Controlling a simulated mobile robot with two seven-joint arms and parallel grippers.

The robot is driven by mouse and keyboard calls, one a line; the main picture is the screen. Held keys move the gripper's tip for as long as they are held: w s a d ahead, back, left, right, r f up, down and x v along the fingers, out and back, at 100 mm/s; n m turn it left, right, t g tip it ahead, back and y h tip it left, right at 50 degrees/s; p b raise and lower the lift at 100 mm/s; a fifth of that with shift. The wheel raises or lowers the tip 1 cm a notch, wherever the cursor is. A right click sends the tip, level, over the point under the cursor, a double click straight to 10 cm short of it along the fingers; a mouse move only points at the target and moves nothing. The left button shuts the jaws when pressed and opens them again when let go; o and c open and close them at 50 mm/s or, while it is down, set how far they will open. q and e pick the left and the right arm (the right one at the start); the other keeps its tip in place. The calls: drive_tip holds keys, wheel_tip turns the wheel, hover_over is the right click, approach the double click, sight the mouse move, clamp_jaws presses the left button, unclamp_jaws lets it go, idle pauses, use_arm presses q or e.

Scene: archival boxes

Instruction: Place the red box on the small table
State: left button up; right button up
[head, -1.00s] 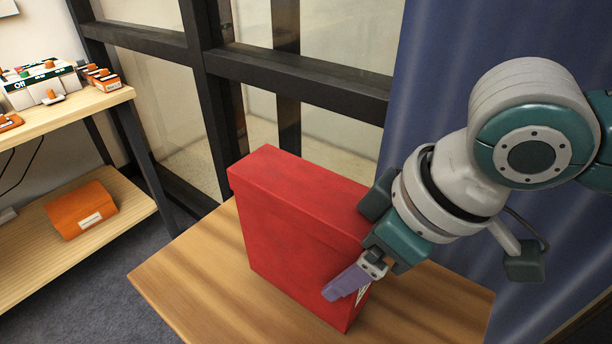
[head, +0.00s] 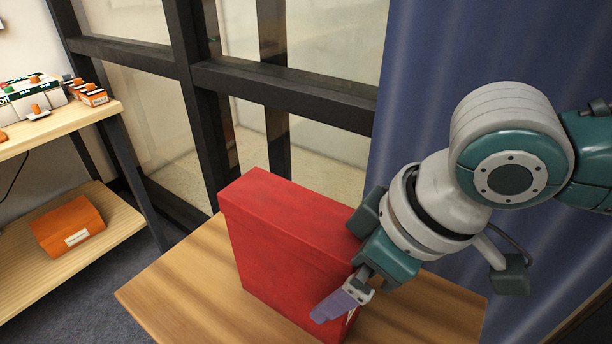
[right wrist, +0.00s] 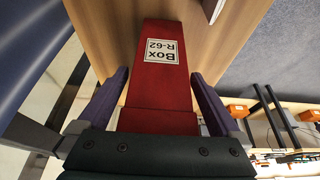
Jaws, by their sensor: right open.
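The red box (head: 290,265) stands upright on the small wooden table (head: 175,285). In the right wrist view the box (right wrist: 160,95) shows its narrow face with a white label reading "Box R-62". My right gripper (head: 338,303) is at the box's right end in the head view, with one purple finger along the near side; the other finger is hidden behind the box. In the right wrist view its two fingers (right wrist: 160,78) are open, one on each side of the box, with gaps visible. My left gripper is not in view.
A wooden shelf unit (head: 90,118) stands at the left, with an orange box (head: 68,226) on its lower board and small items on top. A dark-framed window (head: 290,85) is behind the table. A blue curtain (head: 430,60) hangs at the right.

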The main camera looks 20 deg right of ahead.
drive_tip(key=p+v, duration=0.3)
drive_tip(key=v, duration=0.8)
drive_tip(key=s+a+t+y, duration=0.1)
drive_tip(key=s+a, duration=0.2)
drive_tip(key=a, duration=0.2)
drive_tip(key=s+d+f+m+g+h, duration=0.1)
drive_tip(key=s+d+f+m+h, duration=0.2)
drive_tip(key=s+d, duration=0.5)
drive_tip(key=s+f+m, duration=0.1)
drive_tip(key=m, duration=0.1)
drive_tip(key=shift+m+h, duration=0.3)
drive_tip(key=shift+d+f, duration=0.1)
drive_tip(key=shift+d, duration=0.05)
